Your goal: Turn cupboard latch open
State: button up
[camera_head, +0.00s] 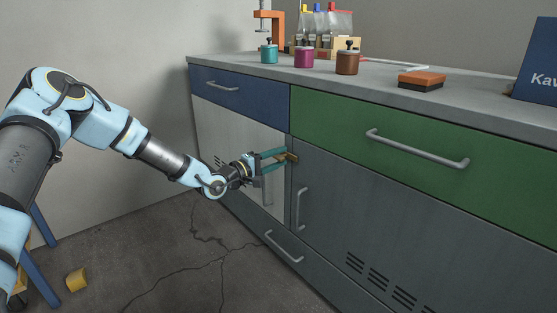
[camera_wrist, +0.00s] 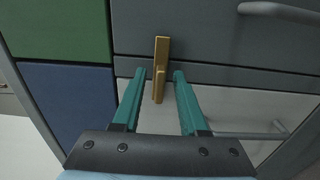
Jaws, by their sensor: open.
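The brass cupboard latch (camera_head: 291,157) sits at the top of the seam between the light grey door (camera_head: 228,122) and the dark grey door (camera_head: 345,195). In the wrist view the latch (camera_wrist: 161,60) is a narrow bar lying across the seam, with a raised grip on it. My gripper (camera_head: 284,160) reaches it from the left, its teal fingers open. In the wrist view my gripper (camera_wrist: 160,74) has one fingertip on each side of the latch, with a visible gap on both sides. The door looks closed.
A blue drawer (camera_head: 240,92) and a green drawer (camera_head: 400,140) lie above the doors. A vertical door handle (camera_head: 301,208) is close below the latch. Jars, a clamp (camera_head: 268,22) and an orange-topped block (camera_head: 421,80) stand on the bench top. A yellow piece (camera_head: 76,279) lies on the floor.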

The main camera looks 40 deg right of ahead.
grip_shut()
dwell(0.3)
jog(key=shift+m, duration=0.3)
jog(key=m, duration=0.8)
jog(key=shift+m, duration=0.4)
jog(key=m+b, duration=0.1)
jog(key=m, duration=0.3)
jog(key=shift+f+m, duration=0.1)
jog(key=shift+m, duration=0.2)
jog(key=shift+m+b, duration=0.85)
jog(key=shift+m, duration=1.15)
